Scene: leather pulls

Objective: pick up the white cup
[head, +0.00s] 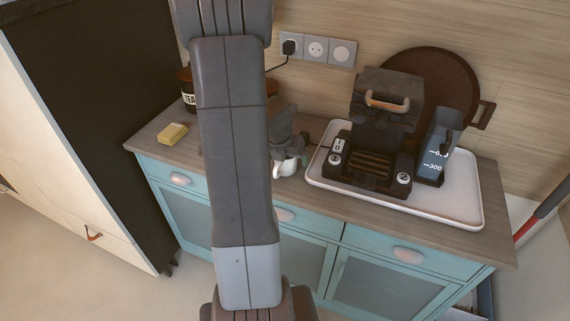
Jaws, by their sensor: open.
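The white cup (286,168) stands upright on the wooden counter (455,239), just right of my arm and left of the white tray. Only part of the cup shows, as my arm and gripper cover some of it. My dark grey gripper (289,150) is open and right at the top of the cup. I cannot tell whether its fingers are around the cup or touching it.
Yellow sponges (172,132) lie at the left, near a tea tin (188,101). A round dark board (450,78) leans behind.

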